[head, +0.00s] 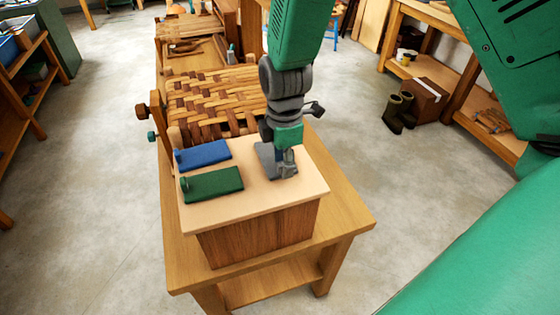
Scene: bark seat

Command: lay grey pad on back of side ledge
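The side ledge is a pale flat top (225,212) on a dark wooden block, beside the woven seat. A grey pad (265,157) shows at the right part of the ledge, partly hidden by my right gripper (288,168). That gripper points down over the pad, with its fingers at or very near it. I cannot tell whether the fingers are closed on the pad, or whether it rests flat on the ledge. A blue pad (205,153) lies on the left back part of the ledge. A green pad (213,185) lies in front of it. My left gripper is not in view.
The woven bark seat (210,100) stands directly behind the ledge, with wooden knobs (156,110) at its left. The wooden bench (345,222) carries the ledge block. Boots (398,112) and a brown box (425,98) stand right on the floor. The ledge's front strip is bare.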

